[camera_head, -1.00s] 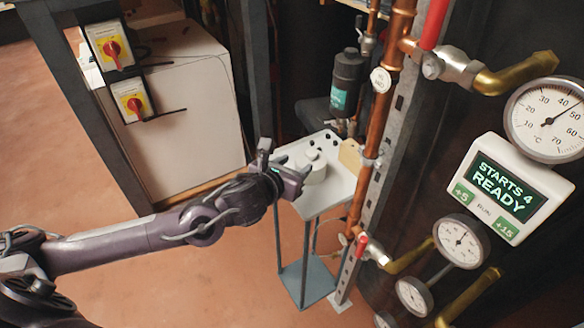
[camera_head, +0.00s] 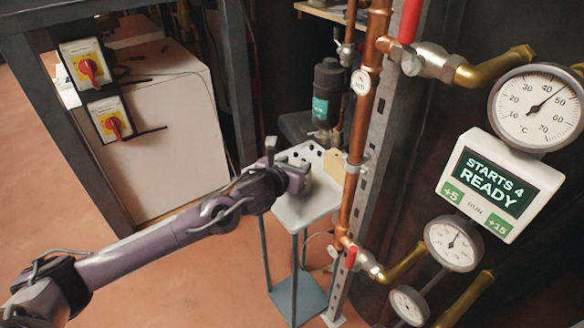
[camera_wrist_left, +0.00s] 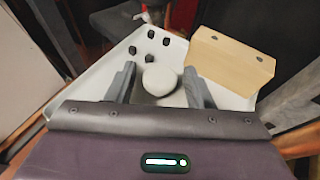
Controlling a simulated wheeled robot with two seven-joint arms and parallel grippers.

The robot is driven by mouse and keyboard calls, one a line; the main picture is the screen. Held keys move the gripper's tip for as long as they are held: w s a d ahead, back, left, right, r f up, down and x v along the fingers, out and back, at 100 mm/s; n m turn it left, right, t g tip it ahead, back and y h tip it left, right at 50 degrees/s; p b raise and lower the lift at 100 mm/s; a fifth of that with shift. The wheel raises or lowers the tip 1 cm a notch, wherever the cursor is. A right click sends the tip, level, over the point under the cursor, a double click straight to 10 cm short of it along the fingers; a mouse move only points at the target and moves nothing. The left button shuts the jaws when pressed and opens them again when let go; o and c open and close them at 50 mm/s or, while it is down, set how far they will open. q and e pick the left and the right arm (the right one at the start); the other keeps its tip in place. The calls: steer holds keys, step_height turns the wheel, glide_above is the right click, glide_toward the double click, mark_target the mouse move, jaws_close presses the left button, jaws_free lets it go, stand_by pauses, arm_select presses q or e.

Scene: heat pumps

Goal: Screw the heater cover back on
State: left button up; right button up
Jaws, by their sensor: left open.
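A white round piece with a domed knob on top, which looks like the heater cover, stands on a pale tray (camera_head: 296,212). In the left wrist view its knob (camera_wrist_left: 160,78) shows between the two fingers of my left gripper (camera_wrist_left: 160,88). The jaws are open, one finger on each side, and I cannot tell whether they touch it. In the head view my left gripper (camera_head: 298,172) is over the tray and hides most of the piece. My right gripper is not in view. I cannot make out the heater's opening.
Several small black pieces (camera_wrist_left: 150,46) and a tan plate (camera_wrist_left: 232,60) are at the tray's far side. A copper pipe (camera_head: 352,190) rises close to the right. Gauges (camera_head: 537,108) and a display box (camera_head: 493,186) are further right. A white cabinet (camera_head: 160,140) stands left.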

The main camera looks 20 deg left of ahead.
arm_select(q)
jaws_close()
steer(key=shift+r+p, duration=2.05)
steer(key=shift+r, duration=0.95)
